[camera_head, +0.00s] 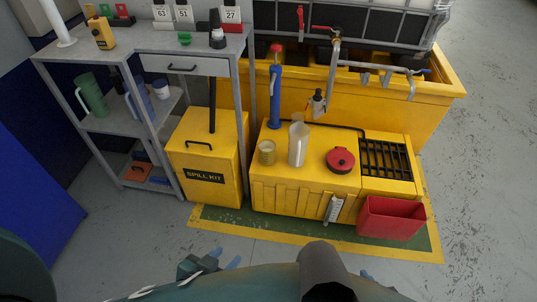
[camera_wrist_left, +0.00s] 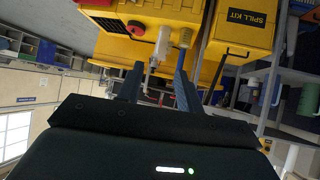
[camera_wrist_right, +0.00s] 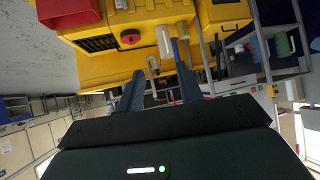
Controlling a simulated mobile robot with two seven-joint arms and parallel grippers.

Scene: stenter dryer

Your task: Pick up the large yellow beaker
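A tall, pale cream, translucent beaker (camera_head: 298,146) stands upright on the low yellow cabinet. A shorter yellowish beaker-like container (camera_head: 267,152) stands just left of it. The tall beaker also shows in the left wrist view (camera_wrist_left: 163,42) and the right wrist view (camera_wrist_right: 163,40). The short container is in the left wrist view (camera_wrist_left: 186,37). My left gripper (camera_head: 222,257) is low in the head view, well short of the cabinet, open and empty. My right gripper (camera_wrist_right: 161,85) is open and empty in its wrist view; in the head view, my arm mostly hides it.
A round red-lidded item (camera_head: 340,160) sits right of the tall beaker. A spill kit box (camera_head: 209,156), shelf rack (camera_head: 119,122) and red bin (camera_head: 391,219) flank the cabinet. Pipes (camera_head: 380,67) overhang behind.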

